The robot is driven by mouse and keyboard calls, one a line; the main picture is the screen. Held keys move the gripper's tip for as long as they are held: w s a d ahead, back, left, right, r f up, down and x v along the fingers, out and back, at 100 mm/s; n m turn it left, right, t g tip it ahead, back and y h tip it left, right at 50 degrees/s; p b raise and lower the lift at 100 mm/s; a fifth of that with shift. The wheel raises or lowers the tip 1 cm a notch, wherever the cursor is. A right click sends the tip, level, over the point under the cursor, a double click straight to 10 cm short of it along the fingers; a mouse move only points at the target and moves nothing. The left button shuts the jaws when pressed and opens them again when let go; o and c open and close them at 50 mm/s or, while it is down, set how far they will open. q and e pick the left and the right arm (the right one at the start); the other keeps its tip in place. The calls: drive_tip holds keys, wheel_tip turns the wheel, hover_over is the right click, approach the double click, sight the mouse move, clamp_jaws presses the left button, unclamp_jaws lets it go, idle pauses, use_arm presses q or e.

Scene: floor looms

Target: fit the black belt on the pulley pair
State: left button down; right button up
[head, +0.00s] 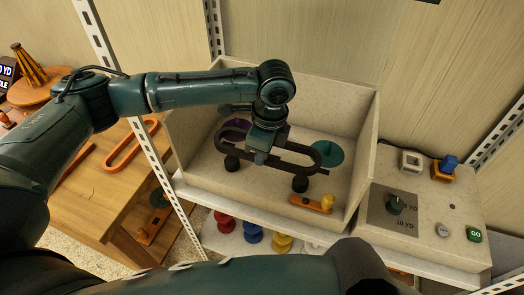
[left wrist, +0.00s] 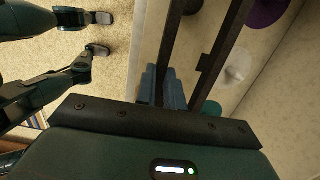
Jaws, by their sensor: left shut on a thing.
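The black belt (head: 291,147) is a long oval loop in the head view, above the floor of the pale open-fronted box. My left gripper (head: 262,150) is shut on the belt near its middle, and the arm hides part of it. The pulley pair shows as a purple disc (head: 236,126) at the back left and a teal disc (head: 328,153) at the right. The belt's right end overlaps the teal disc's left edge in the picture. In the left wrist view two dark belt runs (left wrist: 222,48) extend from the jaws, with the purple disc (left wrist: 264,11) beyond. My right gripper is not seen.
Two black round pieces (head: 300,184) show below the belt. An orange piece with a yellow knob (head: 326,203) lies at the box front. A control panel (head: 430,205) stands at the right. Red, blue and yellow spools (head: 253,232) sit below. A wooden table (head: 100,205) is left.

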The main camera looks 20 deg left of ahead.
use_arm(q)
drive_tip(key=shift+s, duration=0.2)
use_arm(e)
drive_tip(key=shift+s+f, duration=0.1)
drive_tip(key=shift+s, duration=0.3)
use_arm(q)
drive_tip(key=shift+f+b, duration=0.3)
drive_tip(key=shift+f, duration=2.05)
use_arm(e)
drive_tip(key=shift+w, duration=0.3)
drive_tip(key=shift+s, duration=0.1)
use_arm(q)
drive_tip(key=shift+p, duration=0.35)
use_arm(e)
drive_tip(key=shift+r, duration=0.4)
